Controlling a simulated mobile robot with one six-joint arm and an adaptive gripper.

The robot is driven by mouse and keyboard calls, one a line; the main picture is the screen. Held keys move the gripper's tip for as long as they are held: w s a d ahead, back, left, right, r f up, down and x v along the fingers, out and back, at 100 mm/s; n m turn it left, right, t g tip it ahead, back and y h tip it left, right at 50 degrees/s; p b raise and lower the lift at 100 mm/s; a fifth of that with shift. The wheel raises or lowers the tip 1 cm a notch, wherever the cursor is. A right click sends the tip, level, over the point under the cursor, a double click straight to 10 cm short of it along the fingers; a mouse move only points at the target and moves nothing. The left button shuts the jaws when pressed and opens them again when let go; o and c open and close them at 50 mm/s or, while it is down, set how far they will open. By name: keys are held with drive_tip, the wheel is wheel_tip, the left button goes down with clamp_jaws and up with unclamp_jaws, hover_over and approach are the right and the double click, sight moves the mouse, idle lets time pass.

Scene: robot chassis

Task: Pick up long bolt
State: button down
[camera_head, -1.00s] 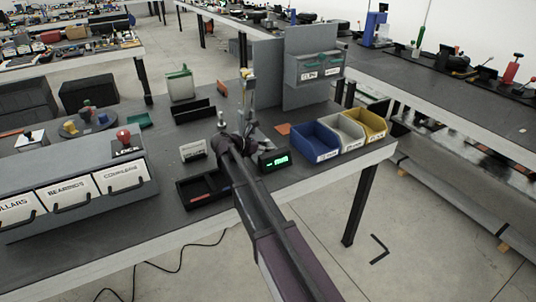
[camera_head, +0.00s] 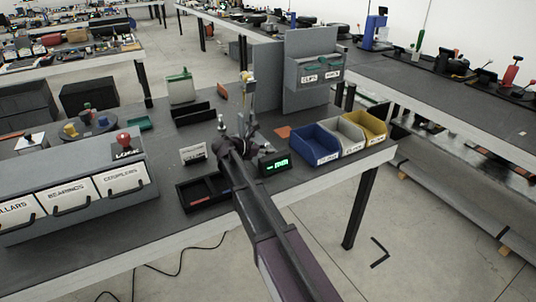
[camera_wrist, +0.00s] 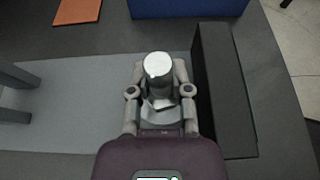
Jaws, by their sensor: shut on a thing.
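In the wrist view, my gripper (camera_wrist: 159,92) has its two grey fingers closed on either side of a shiny silver metal piece with a bright round end. I take this piece to be the long bolt (camera_wrist: 158,69). Its round end points up toward the camera, and its lower part is hidden between the fingers and my wrist. In the head view, my arm reaches over the bench and my wrist covers much of the gripper area. I cannot make out the bolt clearly there.
A green-lit display (camera_head: 275,164) stands right of my wrist. Blue (camera_head: 314,145), grey (camera_head: 347,137) and yellow (camera_head: 367,128) bins line the right bench edge. A black tray (camera_head: 184,196) lies left of my arm. A grey upright panel (camera_head: 308,90) with a bin stands behind.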

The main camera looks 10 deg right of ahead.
sight(268, 143)
drive_tip(key=shift+r, duration=0.1)
wheel_tip(268, 143, up, 10)
drive_tip(key=p, duration=1)
idle(0.9)
wheel_tip(268, 143, up, 10)
drive_tip(key=p, duration=1)
drive_tip(key=shift+f, duration=0.2)
drive_tip(key=shift+s, duration=0.1)
